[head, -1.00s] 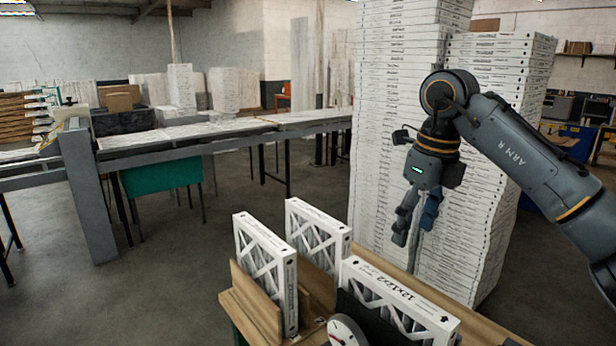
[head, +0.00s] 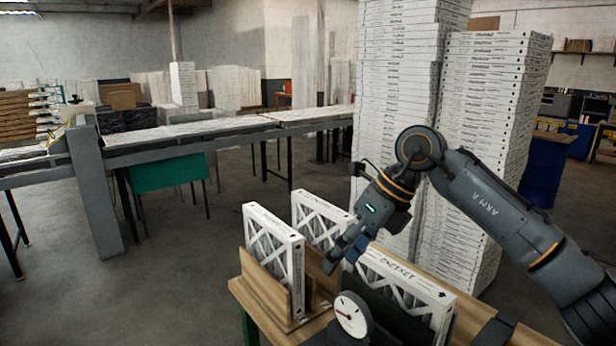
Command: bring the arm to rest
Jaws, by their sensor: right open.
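My right gripper (head: 343,260) is open, with no object seen between its fingers. It tilts down to the left, over the wooden stand (head: 262,285). Three white boxed filters stand upright there: a left one (head: 276,258), a back one (head: 318,217) and a right one (head: 408,290) with printed lettering on its top edge. The fingers appear in front of the back filter and near the left end of the right filter. I cannot tell whether they touch. My left gripper is not in view.
A round white dial (head: 352,313) stands at the front of the stand. Tall stacks of boxed filters (head: 485,130) rise behind my right arm. A long grey conveyor table (head: 200,140) crosses the back left. The floor between it and the stand is clear.

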